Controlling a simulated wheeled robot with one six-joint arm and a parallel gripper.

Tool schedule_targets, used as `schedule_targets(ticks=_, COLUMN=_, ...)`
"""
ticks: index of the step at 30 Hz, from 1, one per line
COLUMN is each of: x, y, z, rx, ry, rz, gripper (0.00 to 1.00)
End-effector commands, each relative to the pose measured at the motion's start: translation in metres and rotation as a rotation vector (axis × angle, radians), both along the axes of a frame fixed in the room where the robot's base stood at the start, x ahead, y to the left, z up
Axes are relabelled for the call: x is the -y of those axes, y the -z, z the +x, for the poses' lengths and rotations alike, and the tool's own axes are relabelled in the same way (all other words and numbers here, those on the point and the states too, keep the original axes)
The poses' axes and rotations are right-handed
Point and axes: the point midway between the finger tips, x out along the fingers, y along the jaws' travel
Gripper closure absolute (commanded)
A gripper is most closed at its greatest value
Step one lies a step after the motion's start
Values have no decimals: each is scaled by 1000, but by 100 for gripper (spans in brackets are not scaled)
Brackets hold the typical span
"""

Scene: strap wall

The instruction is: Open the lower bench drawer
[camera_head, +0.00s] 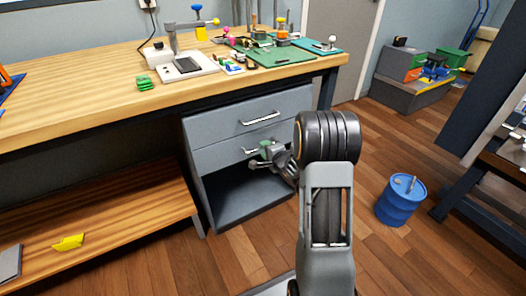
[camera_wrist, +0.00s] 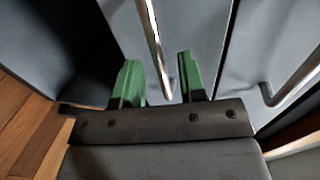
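The lower bench drawer (camera_head: 222,154) is a grey front below the upper drawer (camera_head: 222,123), and it looks shut. Its metal bar handle (camera_head: 248,151) is partly hidden by my gripper (camera_head: 266,154) in the head view. In the wrist view, the lower drawer's handle (camera_wrist: 152,35) runs down between the two green fingertips of my gripper (camera_wrist: 158,78). The fingers are apart, with a gap showing on each side of the bar. Whether either finger touches the drawer front I cannot tell.
The upper drawer's handle (camera_wrist: 292,82) is at right in the wrist view. Below the drawers is an open dark compartment (camera_head: 240,190). A wooden workbench (camera_head: 60,100) with tools stands above. A blue drum (camera_head: 400,205) stands on the floor at right; floor before the drawers shows clear.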

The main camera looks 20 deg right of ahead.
Motion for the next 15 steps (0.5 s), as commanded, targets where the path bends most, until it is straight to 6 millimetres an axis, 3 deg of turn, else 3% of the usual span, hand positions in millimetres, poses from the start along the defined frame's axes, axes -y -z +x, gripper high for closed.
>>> schedule_targets(ticks=6, x=-2, y=5, z=19, rx=0, ry=-1, rz=-1, gripper=63)
schedule_targets(ticks=15, x=-3, y=5, z=23, rx=-1, ry=0, rz=0, gripper=63)
